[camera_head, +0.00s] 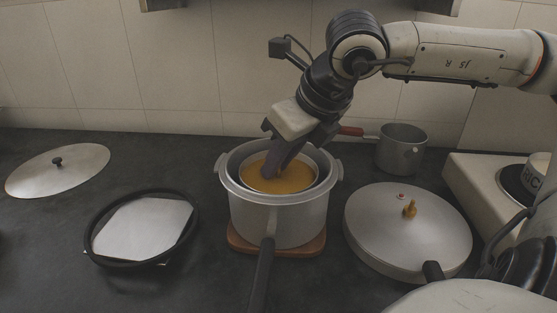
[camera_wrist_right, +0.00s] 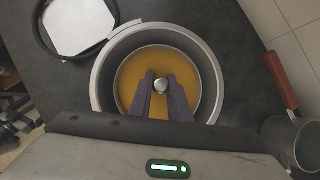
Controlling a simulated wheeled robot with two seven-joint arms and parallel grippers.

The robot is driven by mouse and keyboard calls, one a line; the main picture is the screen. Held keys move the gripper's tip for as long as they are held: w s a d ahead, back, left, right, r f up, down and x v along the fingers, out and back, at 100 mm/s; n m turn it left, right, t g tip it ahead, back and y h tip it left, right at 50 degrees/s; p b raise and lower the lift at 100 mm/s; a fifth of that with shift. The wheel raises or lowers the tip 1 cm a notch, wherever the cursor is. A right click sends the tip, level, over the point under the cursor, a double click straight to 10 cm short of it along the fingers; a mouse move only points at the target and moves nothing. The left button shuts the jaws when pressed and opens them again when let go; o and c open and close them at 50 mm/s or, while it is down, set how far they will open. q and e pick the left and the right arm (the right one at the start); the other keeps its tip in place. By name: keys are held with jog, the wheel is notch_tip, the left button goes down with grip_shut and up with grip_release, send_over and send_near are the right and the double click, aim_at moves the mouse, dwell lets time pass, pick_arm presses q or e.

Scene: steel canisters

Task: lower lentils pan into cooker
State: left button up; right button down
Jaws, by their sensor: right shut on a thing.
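The steel cooker (camera_head: 262,217) stands open on a wooden board, its long black handle towards me. The lentils pan, filled with yellow lentils (camera_head: 290,181), is inside the cooker's mouth; it also shows in the right wrist view (camera_wrist_right: 130,77), with a dark gap around it. I cannot tell whether it touches the cooker's bottom. My right gripper (camera_head: 273,172) points down into the pan. In the right wrist view its fingers are shut on a small round metal knob (camera_wrist_right: 161,86) at the pan's middle. My left gripper is not in view.
The cooker's lid (camera_head: 408,235) lies to the right, and a small saucepan (camera_head: 401,152) with a red handle stands behind it. A white stove (camera_head: 490,190) is far right.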

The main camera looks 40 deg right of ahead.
aim_at(278, 188)
pick_arm(q)
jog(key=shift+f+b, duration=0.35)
jog(key=shift+b, duration=0.1)
pick_arm(e)
jog(key=shift+f, duration=0.45)
pick_arm(q)
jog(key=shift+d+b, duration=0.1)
jog(key=shift+b, duration=0.25)
pick_arm(e)
jog(key=shift+f, duration=0.3)
jog(key=shift+f, duration=0.1)
jog(key=shift+f+b, duration=0.2)
jog(key=shift+b, duration=0.1)
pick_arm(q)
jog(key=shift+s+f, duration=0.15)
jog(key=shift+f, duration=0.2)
pick_arm(e)
jog(key=shift+f, duration=0.1)
pick_arm(q)
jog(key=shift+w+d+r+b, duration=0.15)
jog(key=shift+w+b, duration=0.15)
jog(key=shift+b, duration=0.25)
pick_arm(e)
jog(key=shift+f, duration=0.4)
pick_arm(q)
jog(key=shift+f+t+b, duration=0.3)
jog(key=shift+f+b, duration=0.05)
jog(key=shift+b, duration=0.1)
pick_arm(e)
jog(key=shift+f, duration=0.4)
